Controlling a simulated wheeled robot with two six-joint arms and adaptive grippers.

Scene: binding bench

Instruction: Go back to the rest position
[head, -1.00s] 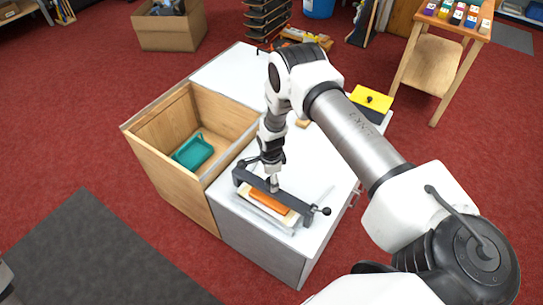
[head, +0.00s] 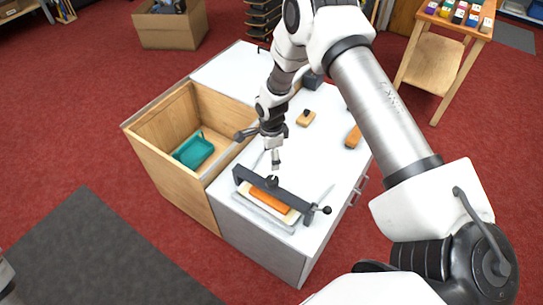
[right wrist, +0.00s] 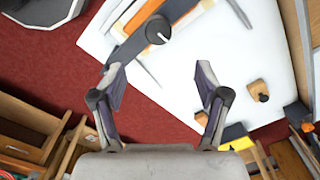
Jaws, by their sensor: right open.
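My right gripper (head: 275,163) is open and empty. In the head view it hangs over the white bench top (head: 330,160), just behind a dark clamp press (head: 293,198). The press lies across an orange-covered block (head: 271,199) with pale layers under it. In the right wrist view the open jaws (right wrist: 160,78) show nothing between the fingertips except the bench and floor beyond; a dark bar with a round knob (right wrist: 158,29) shows ahead of them. My left gripper does not show.
An open wooden bin (head: 160,150) with a teal tray (head: 194,150) adjoins the bench's left side. Small wooden-handled tools (head: 306,118) lie on the bench top behind the press. A cardboard box (head: 170,30) and a small wooden table (head: 450,42) stand farther back on the red floor.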

